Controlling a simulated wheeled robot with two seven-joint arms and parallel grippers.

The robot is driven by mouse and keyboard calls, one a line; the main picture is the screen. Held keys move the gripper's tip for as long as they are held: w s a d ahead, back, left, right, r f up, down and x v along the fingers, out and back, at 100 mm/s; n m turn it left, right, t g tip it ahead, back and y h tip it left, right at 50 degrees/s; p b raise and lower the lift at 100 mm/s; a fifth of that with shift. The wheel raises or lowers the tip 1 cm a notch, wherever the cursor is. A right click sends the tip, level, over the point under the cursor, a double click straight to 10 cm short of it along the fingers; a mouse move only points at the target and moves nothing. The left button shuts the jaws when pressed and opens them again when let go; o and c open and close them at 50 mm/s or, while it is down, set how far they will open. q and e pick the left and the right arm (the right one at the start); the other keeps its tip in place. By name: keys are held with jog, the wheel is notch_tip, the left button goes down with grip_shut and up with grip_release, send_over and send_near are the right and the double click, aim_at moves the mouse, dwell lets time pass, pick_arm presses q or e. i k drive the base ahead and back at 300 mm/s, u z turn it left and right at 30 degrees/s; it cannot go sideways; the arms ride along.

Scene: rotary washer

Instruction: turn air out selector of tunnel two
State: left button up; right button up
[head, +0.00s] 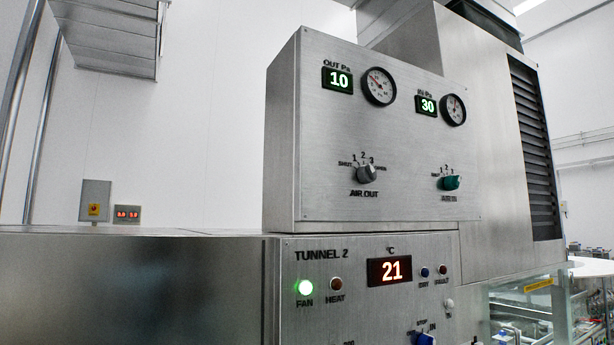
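The air out selector (366,174) is a grey rotary knob on the upper steel panel (310,150). The TUNNEL 2 label (321,255) is on the panel below. Neither of my grippers is in view.
A green air in knob (450,183) sits to the right, below a display (427,106) reading 30 and a second gauge (453,109). The lower panel has a lit green FAN lamp (305,287), a red display (389,271) reading 21 and a blue knob (424,338).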

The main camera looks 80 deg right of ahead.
aim_at(366, 174)
jog(key=i, duration=0.45)
jog(key=z, duration=0.9)
